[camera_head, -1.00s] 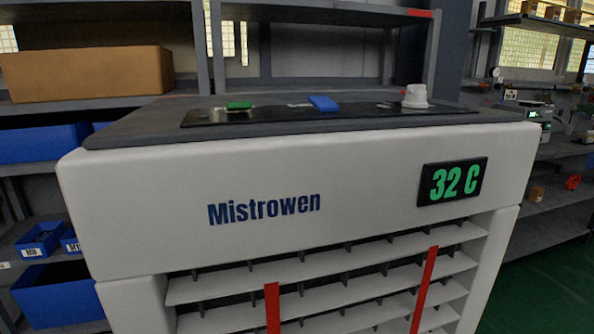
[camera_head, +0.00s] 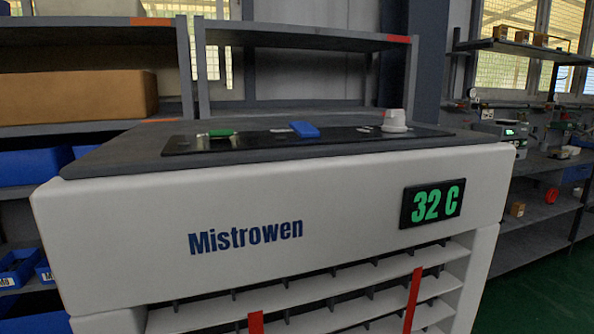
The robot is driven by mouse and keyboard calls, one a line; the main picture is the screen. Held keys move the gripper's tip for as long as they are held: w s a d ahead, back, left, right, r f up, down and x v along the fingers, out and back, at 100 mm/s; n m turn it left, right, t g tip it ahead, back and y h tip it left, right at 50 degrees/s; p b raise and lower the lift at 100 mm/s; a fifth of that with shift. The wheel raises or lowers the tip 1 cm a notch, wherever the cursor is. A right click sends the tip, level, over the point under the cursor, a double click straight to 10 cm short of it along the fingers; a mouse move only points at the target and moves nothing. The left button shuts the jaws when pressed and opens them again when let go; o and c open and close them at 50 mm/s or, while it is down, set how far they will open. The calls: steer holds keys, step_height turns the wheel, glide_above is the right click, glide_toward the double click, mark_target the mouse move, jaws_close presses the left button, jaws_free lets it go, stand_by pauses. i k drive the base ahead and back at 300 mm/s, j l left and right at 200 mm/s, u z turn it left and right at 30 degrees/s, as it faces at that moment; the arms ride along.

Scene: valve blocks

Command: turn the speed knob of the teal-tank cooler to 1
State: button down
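A large white cooler (camera_head: 330,210) marked "Mistrowen" stands close in front of me, its display (camera_head: 431,204) reading 32 C in green. On its dark top is a black control panel (camera_head: 350,136). The panel carries a green rocker switch (camera_head: 220,133) at left, a blue switch (camera_head: 303,129) in the middle and a white round knob (camera_head: 395,120) at right. The knob's pointer and the panel's markings are too small to read. No teal tank shows in this view. My gripper is not in view.
Metal shelves stand behind the cooler, with a cardboard box (camera_head: 75,97) and blue bins (camera_head: 35,167) at left. More shelving with small devices (camera_head: 510,132) stands at right. Green floor (camera_head: 545,290) shows clear at the lower right.

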mark_target(395, 121)
steer(key=i+j, duration=0.1)
steer(key=i, duration=0.3)
steer(key=i+j+z, duration=0.45)
steer(key=z, duration=0.15)
steer(key=k+z, duration=0.2)
steer(key=i+j+u, duration=0.1)
